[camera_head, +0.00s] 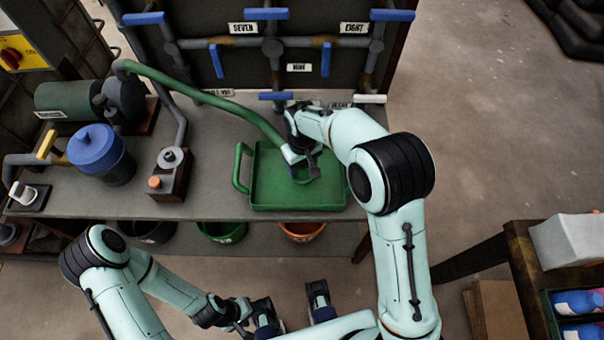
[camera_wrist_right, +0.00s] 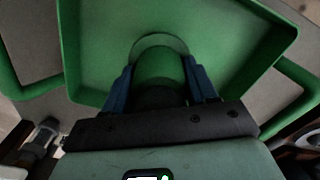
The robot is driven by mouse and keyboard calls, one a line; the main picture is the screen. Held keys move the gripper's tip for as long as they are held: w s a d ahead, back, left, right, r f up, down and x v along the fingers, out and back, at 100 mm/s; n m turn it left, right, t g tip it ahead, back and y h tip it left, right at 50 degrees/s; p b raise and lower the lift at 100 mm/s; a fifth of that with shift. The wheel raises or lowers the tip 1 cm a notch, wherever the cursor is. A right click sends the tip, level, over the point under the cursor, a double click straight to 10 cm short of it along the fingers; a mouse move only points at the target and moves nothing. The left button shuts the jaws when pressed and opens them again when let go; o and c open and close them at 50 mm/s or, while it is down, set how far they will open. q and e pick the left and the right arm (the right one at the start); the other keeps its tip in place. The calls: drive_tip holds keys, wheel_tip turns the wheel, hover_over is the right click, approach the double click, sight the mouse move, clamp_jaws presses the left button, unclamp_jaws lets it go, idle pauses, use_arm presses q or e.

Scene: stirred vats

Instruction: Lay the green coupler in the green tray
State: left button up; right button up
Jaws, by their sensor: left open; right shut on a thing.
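The green tray (camera_head: 255,198) lies on the workbench, a shallow square pan with a handle at its left; it also fills much of the right wrist view (camera_wrist_right: 90,60). My right gripper (camera_head: 303,172) is over the tray's upper right part. Its blue fingers are shut on the green coupler (camera_wrist_right: 158,68), a short green cylinder with a wider round end. The coupler is over the tray floor; I cannot tell whether it touches it. The green hose (camera_head: 205,97) runs from the left pipework to my right gripper. My left gripper (camera_head: 290,308) is open and empty, low in front of the bench.
A blue-lidded vessel (camera_head: 95,150), a small block with an orange knob (camera_head: 170,177) and a dark green motor (camera_head: 70,100) stand on the bench left of the tray. Blue-handled pipes (camera_head: 273,50) rise behind. Buckets (camera_head: 302,231) sit below. A side table (camera_head: 530,245) stands right.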

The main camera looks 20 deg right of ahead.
drive_tip(key=shift+f, duration=2.4)
drive_tip(key=shift+f, duration=0.1)
drive_tip(key=o, duration=1.3)
drive_tip(key=shift+b, duration=0.3)
drive_tip(key=shift+c, duration=0.2)
wheel_tip(320, 180, up, 12)
drive_tip(key=shift+r+p, duration=0.15)
drive_tip(key=shift+p, duration=0.6)
